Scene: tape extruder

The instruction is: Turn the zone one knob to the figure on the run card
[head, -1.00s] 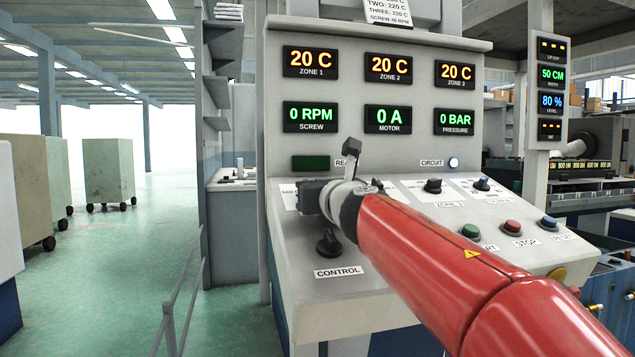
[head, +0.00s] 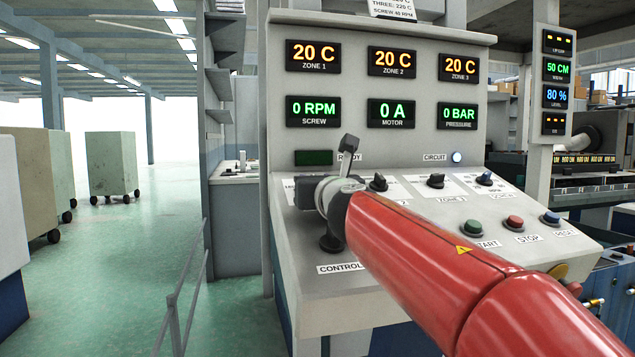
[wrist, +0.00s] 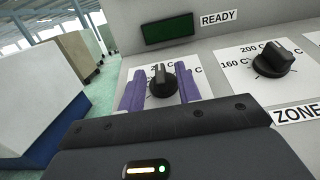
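The zone one knob (wrist: 158,80) is black, on a white dial plate in the wrist view, with its pointer ridge pointing roughly up. The plate's figures are mostly covered by the fingers. My gripper (wrist: 162,73) is open, with one purple finger on each side of the knob; a gap shows beside the narrow ridge. In the head view my gripper (head: 308,192) is over the panel's left end and hides this knob. The run card (head: 394,9) is cut off at the top; only "THREE: 220 C" and "SCREW 40 RPM" read. The zone 1 display (head: 313,56) reads 20 C.
The zone two knob (wrist: 272,60) is close on the right, with 160 and 200 marks. The zone three knob (head: 436,181) and a blue-topped knob (head: 485,178) are farther right. A black control handle (head: 331,243) is below my gripper. The ready lamp (head: 313,158) is dark.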

